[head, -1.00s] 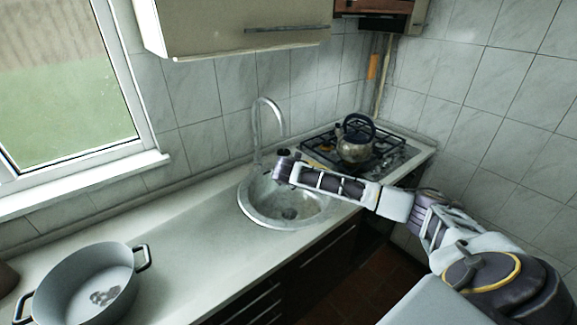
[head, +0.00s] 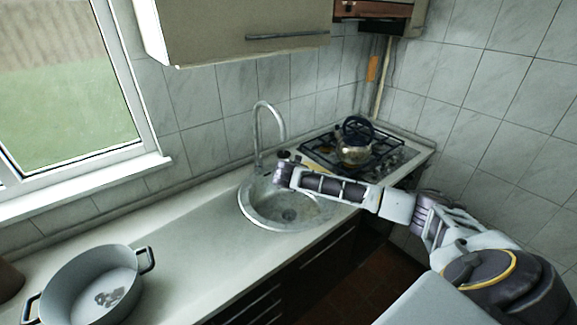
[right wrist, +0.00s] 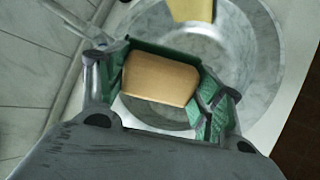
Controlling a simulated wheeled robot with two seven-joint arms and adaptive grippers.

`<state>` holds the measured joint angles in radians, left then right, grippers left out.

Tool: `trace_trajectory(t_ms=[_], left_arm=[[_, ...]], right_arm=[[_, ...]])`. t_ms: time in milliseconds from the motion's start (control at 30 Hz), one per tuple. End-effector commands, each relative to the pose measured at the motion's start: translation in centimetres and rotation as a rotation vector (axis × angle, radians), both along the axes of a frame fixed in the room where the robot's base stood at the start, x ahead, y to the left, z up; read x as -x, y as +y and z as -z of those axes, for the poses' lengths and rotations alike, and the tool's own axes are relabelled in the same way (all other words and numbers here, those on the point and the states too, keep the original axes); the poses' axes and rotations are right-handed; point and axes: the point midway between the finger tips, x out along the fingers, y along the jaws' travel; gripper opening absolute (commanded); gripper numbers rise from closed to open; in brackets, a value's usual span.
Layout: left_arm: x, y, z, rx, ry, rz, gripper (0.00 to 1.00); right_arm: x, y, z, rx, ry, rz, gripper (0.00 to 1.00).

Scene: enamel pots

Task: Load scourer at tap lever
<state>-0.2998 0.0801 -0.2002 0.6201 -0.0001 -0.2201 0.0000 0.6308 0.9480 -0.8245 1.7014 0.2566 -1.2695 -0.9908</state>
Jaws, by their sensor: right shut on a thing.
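In the right wrist view, my right gripper (right wrist: 165,85) has its green-padded fingers shut on a tan, block-shaped scourer (right wrist: 160,78). The gripper and scourer are over the round metal sink (right wrist: 258,60). In the head view, my right gripper (head: 281,173) is above the back of the sink (head: 250,212), just right of the tap's foot. The scourer is not distinct there. The curved metal tap (head: 257,135) stands behind the sink, and part of it shows in the right wrist view (right wrist: 72,16). I cannot make out its lever clearly. My left gripper is out of view.
A yellow piece (right wrist: 192,8) shows at the sink's far side in the right wrist view. A grey pot (head: 66,278) stands at the left. The counter (head: 190,225) between pot and sink is clear.

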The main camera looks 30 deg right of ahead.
Motion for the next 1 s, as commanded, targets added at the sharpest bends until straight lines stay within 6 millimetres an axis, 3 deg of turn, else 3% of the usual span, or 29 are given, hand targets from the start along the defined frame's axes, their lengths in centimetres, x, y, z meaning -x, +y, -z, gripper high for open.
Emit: trace_trajectory(t_ms=[633,1000], left_arm=[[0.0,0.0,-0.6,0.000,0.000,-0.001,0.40],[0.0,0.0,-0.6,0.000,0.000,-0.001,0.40]], right_arm=[[2.5,1.8,-2.4,-0.001,-0.001,-0.001,0.47],[2.7,1.9,-2.6,0.000,0.000,0.000,0.47]])
